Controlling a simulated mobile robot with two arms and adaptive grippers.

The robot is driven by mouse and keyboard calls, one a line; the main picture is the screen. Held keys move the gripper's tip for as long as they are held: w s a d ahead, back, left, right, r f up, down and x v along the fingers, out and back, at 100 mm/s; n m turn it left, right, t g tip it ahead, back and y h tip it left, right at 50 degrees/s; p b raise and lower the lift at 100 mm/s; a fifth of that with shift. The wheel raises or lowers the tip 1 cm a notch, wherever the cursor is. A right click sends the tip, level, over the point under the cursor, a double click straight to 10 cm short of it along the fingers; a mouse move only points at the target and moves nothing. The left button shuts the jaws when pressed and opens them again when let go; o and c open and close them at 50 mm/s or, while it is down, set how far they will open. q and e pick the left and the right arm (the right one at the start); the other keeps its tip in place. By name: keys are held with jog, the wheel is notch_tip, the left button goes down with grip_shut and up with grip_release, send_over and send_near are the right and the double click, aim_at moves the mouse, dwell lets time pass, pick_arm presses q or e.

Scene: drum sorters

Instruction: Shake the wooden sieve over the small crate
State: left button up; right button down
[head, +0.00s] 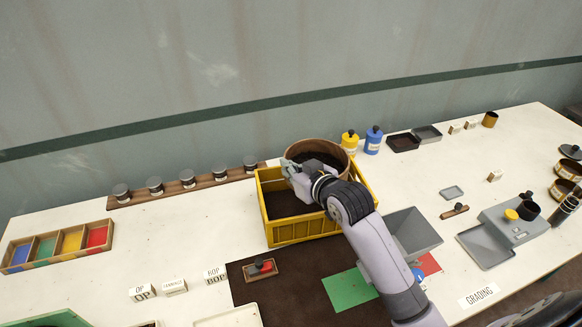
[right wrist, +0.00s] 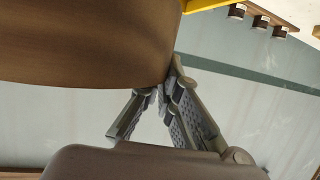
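The round wooden sieve (head: 345,147) is over the back right part of the yellow small crate (head: 290,232) in the head view. Its inside looks dark; whether it holds anything is unclear. The crate has dark brown matter inside. My right gripper (head: 303,172) reaches over the crate to the near side of the sieve. In the right wrist view the curved wooden wall of the sieve (right wrist: 90,45) fills the upper left, and the fingertips (right wrist: 165,88) come together at its edge, apparently gripping it. My left gripper does not show.
Yellow (head: 349,142) and blue (head: 373,141) bottles stand right of the sieve. A rack of dark-topped jars (head: 188,180) lies behind left. A grey hopper (head: 412,236), a brown mat (head: 290,295) and a grey machine (head: 510,228) are nearer.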

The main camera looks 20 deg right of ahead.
jog(key=shift+s+d, duration=0.1)
jog(key=shift+d, duration=0.55)
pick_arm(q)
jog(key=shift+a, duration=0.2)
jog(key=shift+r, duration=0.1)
pick_arm(e)
jog(key=shift+r, duration=0.1)
